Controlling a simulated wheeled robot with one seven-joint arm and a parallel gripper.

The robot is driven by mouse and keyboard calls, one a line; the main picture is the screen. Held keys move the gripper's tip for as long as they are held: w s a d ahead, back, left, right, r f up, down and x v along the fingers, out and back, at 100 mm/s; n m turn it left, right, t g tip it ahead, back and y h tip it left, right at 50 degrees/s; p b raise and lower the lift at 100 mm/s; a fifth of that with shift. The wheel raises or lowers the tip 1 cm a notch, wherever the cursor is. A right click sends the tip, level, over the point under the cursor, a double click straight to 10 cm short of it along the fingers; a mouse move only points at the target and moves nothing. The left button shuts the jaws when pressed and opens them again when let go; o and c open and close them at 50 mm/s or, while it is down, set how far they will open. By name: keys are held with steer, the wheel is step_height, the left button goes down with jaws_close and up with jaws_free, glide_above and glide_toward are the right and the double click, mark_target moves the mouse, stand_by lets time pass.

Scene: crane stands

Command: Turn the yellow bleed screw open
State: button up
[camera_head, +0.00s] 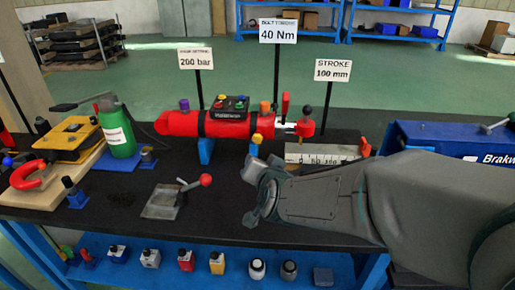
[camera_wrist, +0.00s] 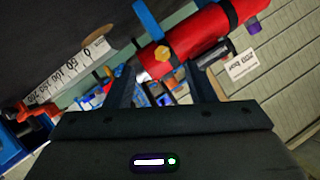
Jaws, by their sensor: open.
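The yellow bleed screw (camera_head: 257,139) sits on the front side of the red cylinder (camera_head: 180,123), near its right end. In the wrist view the yellow screw (camera_wrist: 162,53) has a faceted head and lies between the lines of my two fingers, a little past their tips. My gripper (camera_wrist: 160,72) is open and empty, with a visible gap between the fingers and the screw. In the head view my gripper (camera_head: 258,188) is in front of and below the screw, partly hidden by my own wrist.
An orange knob (camera_head: 265,106) and a purple knob (camera_head: 184,104) stand on the cylinder. A stroke scale (camera_head: 315,153) lies right of it. A red-knobbed lever (camera_head: 205,180) on a grey plate stands left of my gripper. Signs on posts rise behind. Bare black bench (camera_head: 110,200) lies at front left.

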mark_target(257, 140)
steer(key=w+f+m+t+h+b, duration=0.1)
steer(key=w, duration=0.4)
steer(key=w+a+f+m+t+h+b, duration=0.1)
steer(key=w+t+b, duration=0.1)
steer(key=w, duration=0.2)
steer(key=w+a+f+m+t+h+b, duration=0.1)
steer(key=w+m+b, duration=0.1)
steer(key=w, duration=0.3)
steer(key=shift+w+f+t+h, duration=0.1)
steer(key=shift+w+t+h, duration=0.2)
steer(key=shift+w+t, duration=0.1)
steer(key=shift+s, duration=0.1)
steer(key=shift+c, duration=0.3)
steer(key=c, duration=0.9)
